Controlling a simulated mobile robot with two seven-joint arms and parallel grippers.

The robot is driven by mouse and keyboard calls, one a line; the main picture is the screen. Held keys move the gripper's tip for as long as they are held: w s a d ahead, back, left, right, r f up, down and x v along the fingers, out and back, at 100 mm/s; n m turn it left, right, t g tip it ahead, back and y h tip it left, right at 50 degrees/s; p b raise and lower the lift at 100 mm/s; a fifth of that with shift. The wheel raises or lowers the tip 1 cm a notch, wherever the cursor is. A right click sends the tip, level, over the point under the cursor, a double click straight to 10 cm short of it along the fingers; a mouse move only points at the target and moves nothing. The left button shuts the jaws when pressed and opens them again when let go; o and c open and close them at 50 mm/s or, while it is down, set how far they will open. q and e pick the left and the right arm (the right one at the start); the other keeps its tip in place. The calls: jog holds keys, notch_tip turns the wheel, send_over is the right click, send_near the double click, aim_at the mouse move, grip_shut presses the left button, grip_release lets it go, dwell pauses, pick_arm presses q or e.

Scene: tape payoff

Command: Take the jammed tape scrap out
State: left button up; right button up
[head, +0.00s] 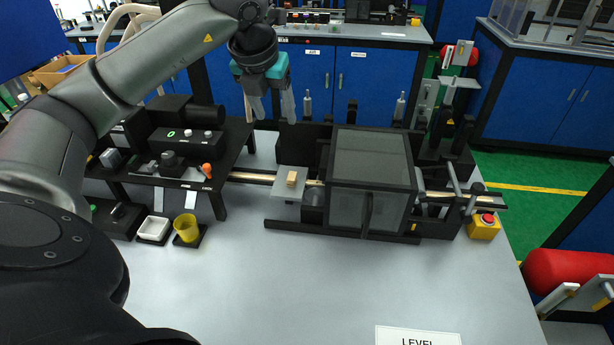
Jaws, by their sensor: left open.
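A tan tape strip (250,177) runs left to right into a dark machine with a smoky boxed cover (372,158), and comes out on its right side. A small tan piece (292,177) sits on a grey plate (287,193) just left of the cover; I cannot tell whether it is the jammed scrap. The cover looks closed and hides most of the tape path. My left gripper (270,112) is open and empty, pointing down above and behind the grey plate, apart from the tape. My right gripper is not in view.
A black stand with a control box (185,140) is at the left. A yellow cup (187,229) and a white dish (154,229) stand in front of it. A red button on a yellow box (484,226) is at the right. The front of the table (290,290) is mostly clear.

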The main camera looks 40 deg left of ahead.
pick_arm(q)
notch_tip(320, 180, down, 5)
jog(key=b, duration=0.6)
send_over(292, 174)
jog(key=s, duration=0.3)
jog(key=f, duration=0.9)
jog(key=shift+w+d+f, duration=0.1)
jog(key=shift+d+f, duration=0.05)
jog(key=shift+d, duration=0.1)
jog(key=shift+w+d+b+x, duration=0.15)
jog(key=shift+b+x, duration=0.1)
jog(key=shift+x, duration=1.25)
jog(key=shift+w+d+b+x, duration=0.1)
jog(key=shift+b+x, duration=0.1)
jog(key=shift+x, duration=1.35)
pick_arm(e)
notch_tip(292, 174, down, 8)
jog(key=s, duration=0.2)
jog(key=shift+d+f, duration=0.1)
pick_arm(q)
grip_shut()
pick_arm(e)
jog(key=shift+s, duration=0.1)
